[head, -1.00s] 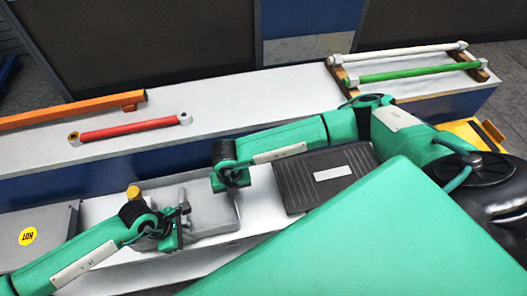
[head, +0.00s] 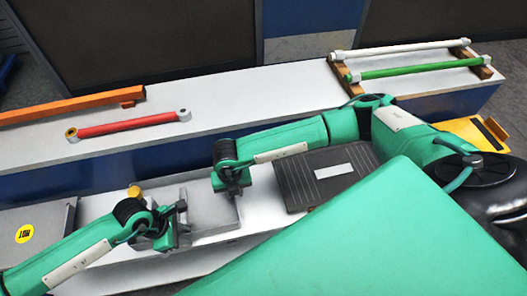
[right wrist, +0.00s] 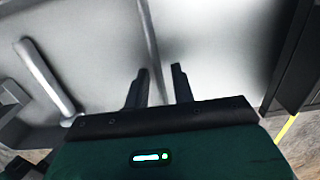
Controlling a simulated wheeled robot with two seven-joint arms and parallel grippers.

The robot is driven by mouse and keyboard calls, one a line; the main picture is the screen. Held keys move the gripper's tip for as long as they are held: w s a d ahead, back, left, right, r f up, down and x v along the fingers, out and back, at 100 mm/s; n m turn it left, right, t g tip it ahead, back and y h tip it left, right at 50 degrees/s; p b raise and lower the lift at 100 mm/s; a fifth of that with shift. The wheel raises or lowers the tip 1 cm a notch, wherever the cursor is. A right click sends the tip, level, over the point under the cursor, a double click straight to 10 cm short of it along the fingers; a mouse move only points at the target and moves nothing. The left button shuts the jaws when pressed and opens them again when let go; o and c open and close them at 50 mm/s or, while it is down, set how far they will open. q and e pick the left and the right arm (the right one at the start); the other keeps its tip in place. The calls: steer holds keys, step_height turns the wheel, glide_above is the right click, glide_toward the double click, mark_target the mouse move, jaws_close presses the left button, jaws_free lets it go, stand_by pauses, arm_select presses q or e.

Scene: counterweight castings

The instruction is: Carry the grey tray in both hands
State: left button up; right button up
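The grey tray (head: 212,212) sits on the light near worktop in the head view, between my two grippers, partly hidden by them. My left gripper (head: 172,226) is at its left side; whether its fingers are open or shut is unclear. My right gripper (head: 233,184) points down at its right side. In the right wrist view the right gripper's fingers (right wrist: 158,86) stand apart, with a thin pale edge, seemingly the tray's rim, running between them. I cannot tell whether they touch it.
A dark ribbed plate (head: 296,184) with a white label lies right of the tray. A grey panel with a yellow HOT sticker (head: 25,233) is at the left, an orange knob (head: 134,192) behind. Red (head: 128,124), orange (head: 60,107), green (head: 415,70) and white bars (head: 400,49) lie on the rear bench.

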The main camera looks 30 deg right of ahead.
arm_select(q)
steer(key=v, duration=1)
steer(key=shift+a, duration=0.1)
arm_select(e)
steer(key=shift+a, duration=0.1)
arm_select(q)
steer(key=shift+r, duration=0.1)
arm_select(e)
steer(key=shift+r, duration=0.25)
step_height(320, 180, up, 12)
steer(key=shift+f, duration=0.25)
